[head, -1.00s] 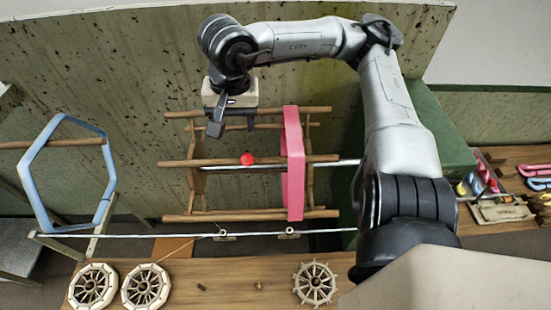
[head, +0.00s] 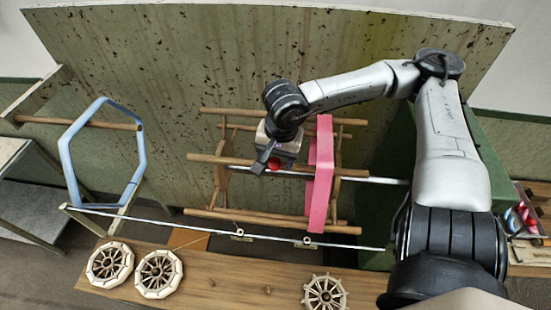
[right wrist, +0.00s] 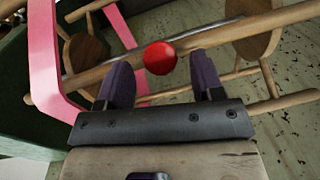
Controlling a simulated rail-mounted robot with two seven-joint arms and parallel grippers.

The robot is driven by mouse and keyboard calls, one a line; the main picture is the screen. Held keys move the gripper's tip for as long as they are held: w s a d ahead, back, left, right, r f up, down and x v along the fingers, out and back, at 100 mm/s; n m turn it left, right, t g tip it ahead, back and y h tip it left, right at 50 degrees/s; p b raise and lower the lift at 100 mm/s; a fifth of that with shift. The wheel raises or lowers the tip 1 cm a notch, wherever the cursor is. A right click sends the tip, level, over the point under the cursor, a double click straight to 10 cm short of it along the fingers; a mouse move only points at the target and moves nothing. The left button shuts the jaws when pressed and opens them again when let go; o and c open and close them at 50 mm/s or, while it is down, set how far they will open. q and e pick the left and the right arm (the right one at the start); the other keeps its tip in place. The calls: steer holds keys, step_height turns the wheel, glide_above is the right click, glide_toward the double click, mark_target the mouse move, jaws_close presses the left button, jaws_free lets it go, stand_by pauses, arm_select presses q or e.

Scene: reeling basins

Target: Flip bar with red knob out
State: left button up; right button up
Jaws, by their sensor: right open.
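The red knob (head: 274,164) sits on a wooden bar (head: 215,158) of the reel in the head view, partly hidden by my right gripper (head: 268,160). In the right wrist view the red knob (right wrist: 160,57) shows just beyond and between the two dark fingers of my right gripper (right wrist: 160,82). The fingers are open with nothing held between them. The wooden bar (right wrist: 225,33) runs across behind the fingertips. A pink hexagonal band (head: 319,175) is around the reel, right of the knob. My left gripper is not in view.
A blue hexagonal band (head: 68,160) hangs on a wooden peg (head: 85,122) at the left. A metal rod (head: 180,220) crosses in front of the reel. Several spoked wheels (head: 110,262) lie on the wooden bench (head: 215,275). A stained panel (head: 200,60) stands behind.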

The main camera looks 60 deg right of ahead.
steer(key=shift+w+f, duration=0.1)
steer(key=shift+f, duration=0.85)
steer(key=shift+c, duration=0.2)
jaws_close()
